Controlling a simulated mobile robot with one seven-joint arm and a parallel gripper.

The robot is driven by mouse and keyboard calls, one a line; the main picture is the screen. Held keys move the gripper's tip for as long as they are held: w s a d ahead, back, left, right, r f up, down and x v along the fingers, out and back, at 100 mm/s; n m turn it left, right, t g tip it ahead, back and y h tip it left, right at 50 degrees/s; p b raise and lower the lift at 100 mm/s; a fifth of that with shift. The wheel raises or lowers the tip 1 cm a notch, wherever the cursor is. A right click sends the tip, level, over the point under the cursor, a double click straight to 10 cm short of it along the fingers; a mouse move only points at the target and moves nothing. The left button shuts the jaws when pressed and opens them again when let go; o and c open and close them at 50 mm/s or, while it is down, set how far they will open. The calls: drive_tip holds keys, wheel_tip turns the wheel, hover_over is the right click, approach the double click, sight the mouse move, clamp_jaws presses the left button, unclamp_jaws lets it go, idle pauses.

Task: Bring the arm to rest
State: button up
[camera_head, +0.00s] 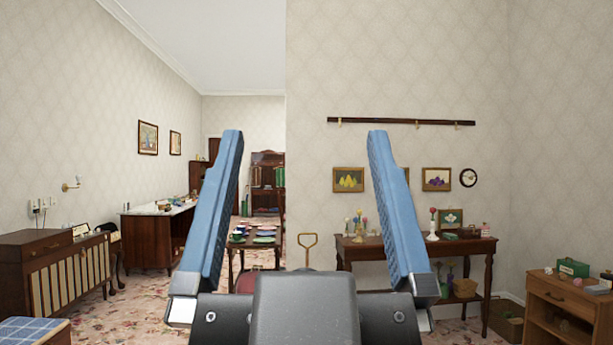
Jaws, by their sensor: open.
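My gripper (304,138) is large in the middle of the head camera view, close to the camera. Its two blue fingers point up and stand wide apart. Nothing is between them; the wall and the far room show through the gap. The dark gripper body fills the bottom centre and hides part of the floor. The rest of my arm is not visible.
A side table (455,247) with small ornaments stands against the wall at right. A wooden cabinet (565,312) is at lower right. A slatted cabinet (68,287) and a sideboard (146,240) line the left. A small table with plates (237,242) stands beyond my gripper. Flowered carpet (120,315) is clear at left.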

wheel_tip(320, 180, up, 20)
drive_tip(key=p, duration=1.9)
drive_tip(key=shift+f+p, duration=0.25)
drive_tip(key=shift+p, duration=0.1)
drive_tip(key=shift+w, duration=0.1)
